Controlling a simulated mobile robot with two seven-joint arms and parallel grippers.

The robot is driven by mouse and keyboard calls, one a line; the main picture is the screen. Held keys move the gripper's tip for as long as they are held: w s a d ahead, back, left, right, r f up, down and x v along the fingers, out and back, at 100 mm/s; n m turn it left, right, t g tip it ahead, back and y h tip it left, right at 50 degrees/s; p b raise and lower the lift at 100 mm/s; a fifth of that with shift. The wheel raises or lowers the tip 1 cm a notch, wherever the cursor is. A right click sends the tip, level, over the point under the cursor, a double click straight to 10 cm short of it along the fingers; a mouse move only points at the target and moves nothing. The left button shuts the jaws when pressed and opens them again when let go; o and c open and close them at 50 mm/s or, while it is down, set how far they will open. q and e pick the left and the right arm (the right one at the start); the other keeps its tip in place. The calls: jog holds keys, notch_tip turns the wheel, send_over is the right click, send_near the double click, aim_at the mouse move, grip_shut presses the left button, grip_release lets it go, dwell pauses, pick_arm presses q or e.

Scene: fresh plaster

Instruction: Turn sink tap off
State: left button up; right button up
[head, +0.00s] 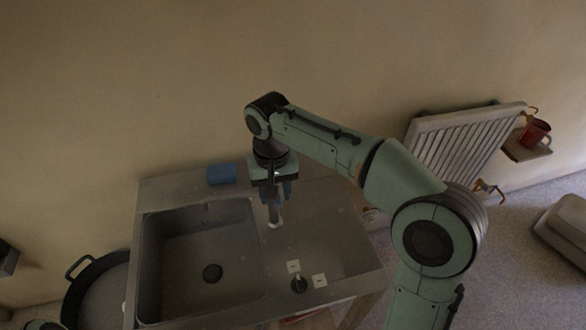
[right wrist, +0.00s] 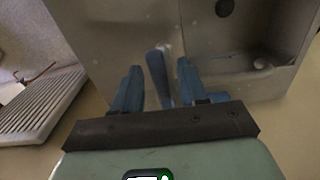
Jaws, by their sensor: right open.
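The sink (head: 150,255) has a square basin with a dark drain. A slim, pale upright piece, which looks like the tap (head: 274,217), stands on the counter just right of the basin. In the right wrist view, the tap (right wrist: 158,75) shows as a blue-grey bar between my fingers. My right gripper (head: 272,195) is above it, pointing down with blue fingers. In the right wrist view the gripper (right wrist: 157,85) is open, one finger on each side of the bar; contact cannot be told. The tap's base and water flow cannot be made out.
A dark knob (head: 299,285) with two white labels (head: 319,281) sits at the counter's front right. A blue block (head: 222,173) lies behind the basin. A round black pan (head: 73,290) is at left. A radiator (head: 465,140) and a red mug (head: 536,132) are at right.

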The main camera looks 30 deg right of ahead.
notch_tip(320, 180, up, 3)
jog(key=shift+r+p, duration=0.15)
jog(key=shift+p, duration=0.65)
jog(key=shift+w+r, duration=0.3)
jog(key=shift+r, duration=0.4)
pick_arm(q)
jog(key=w+r, duration=0.2)
jog(key=w, duration=0.1)
jog(key=shift+r, duration=0.35)
pick_arm(e)
notch_tip(320, 180, up, 7)
jog(key=shift+s, duration=0.3)
